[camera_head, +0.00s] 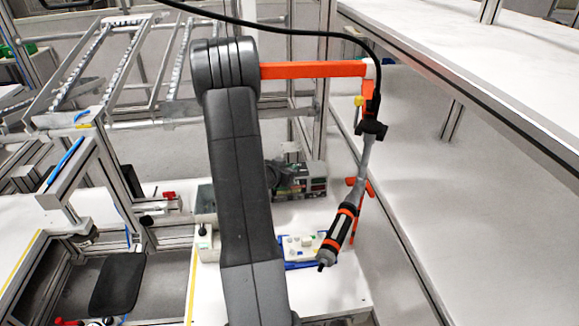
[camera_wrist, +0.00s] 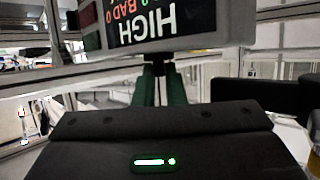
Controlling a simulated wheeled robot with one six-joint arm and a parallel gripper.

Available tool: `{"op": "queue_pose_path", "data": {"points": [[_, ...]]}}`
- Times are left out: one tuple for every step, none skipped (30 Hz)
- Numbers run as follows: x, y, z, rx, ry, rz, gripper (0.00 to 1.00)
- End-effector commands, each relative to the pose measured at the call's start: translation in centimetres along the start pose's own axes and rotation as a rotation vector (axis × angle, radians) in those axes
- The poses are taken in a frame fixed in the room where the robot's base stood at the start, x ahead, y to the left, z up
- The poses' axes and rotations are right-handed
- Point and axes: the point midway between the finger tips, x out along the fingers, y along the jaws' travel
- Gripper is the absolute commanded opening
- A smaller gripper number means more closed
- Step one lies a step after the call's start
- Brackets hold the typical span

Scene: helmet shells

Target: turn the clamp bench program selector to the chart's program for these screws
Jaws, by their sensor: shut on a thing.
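The box's display (camera_wrist: 142,18) appears upside down, with "HIGH" in white and "BAD 0" in colour. In the head view, the instrument box (camera_head: 312,180) stands on the bench behind my arm, which hides part of it. No screw chart is legible.
An electric screwdriver (camera_head: 341,230) with orange bands hangs from an orange bar (camera_head: 313,69), right of my arm. A light panel with small parts (camera_head: 303,246) lies on the white bench (camera_head: 335,285). A roller rack (camera_head: 85,70) stands at left, a white shelf (camera_head: 470,70) at right.

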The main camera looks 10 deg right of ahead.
Motion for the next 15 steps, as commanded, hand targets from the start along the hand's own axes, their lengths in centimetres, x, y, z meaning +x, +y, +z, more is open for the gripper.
{"op": "queue_pose_path", "data": {"points": [[0.02,-0.05,-0.12,0.0,0.003,-0.001,0.0],[0.02,-0.05,-0.12,0.0,0.003,-0.001,0.0],[0.02,-0.05,-0.12,0.0,0.003,-0.001,0.0],[0.02,-0.05,-0.12,0.0,0.003,-0.001,0.14],[0.02,-0.04,-0.12,0.0,0.003,-0.001,0.2],[0.02,-0.04,-0.12,0.0,0.003,-0.001,0.28],[0.01,-0.04,-0.1,0.0,0.002,-0.001,0.32],[0.01,-0.03,-0.09,0.0,0.002,-0.001,0.32],[0.01,-0.02,-0.08,0.0,0.002,-0.001,0.32],[0.01,-0.02,-0.07,0.0,0.002,-0.001,0.32],[0.01,-0.01,-0.06,0.0,0.001,-0.001,0.32],[0.01,-0.01,-0.05,0.0,0.001,-0.001,0.32],[0.01,-0.01,-0.05,0.0,0.001,-0.001,0.32],[0.01,0.0,-0.05,0.0,0.001,-0.001,0.32],[-0.01,0.0,-0.08,0.0,0.001,-0.001,0.32]]}}
